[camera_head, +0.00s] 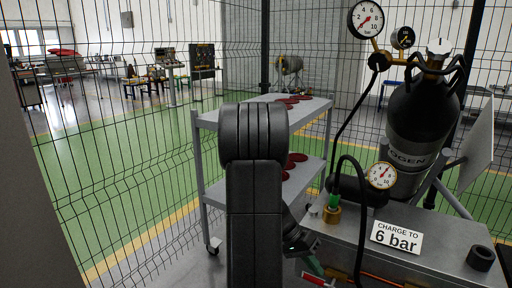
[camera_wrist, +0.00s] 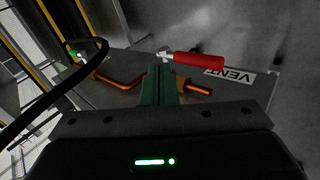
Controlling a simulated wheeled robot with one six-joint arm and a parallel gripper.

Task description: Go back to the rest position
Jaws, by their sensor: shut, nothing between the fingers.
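My gripper (camera_wrist: 160,85) shows in the wrist view, its green fingers together with nothing between them. It is close over a copper pipe (camera_wrist: 123,82) on the grey charging bench, and I cannot tell whether it touches the pipe. A red-handled valve lever (camera_wrist: 198,60) lies just beyond the fingertips, beside a VENT label (camera_wrist: 230,77). In the head view my dark arm stands in the middle and hides part of the bench. A bit of the red handle (camera_head: 314,279) shows at the bottom, near the green finger.
A nitrogen bottle (camera_head: 421,125) with gauges stands behind the bench (camera_head: 437,252) at right. A black hose (camera_head: 352,110) hangs down to it. A "6 bar" sign (camera_head: 396,238) is on the bench. A shelf cart (camera_head: 210,121) with red discs and a wire fence (camera_head: 120,130) stand behind my arm.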

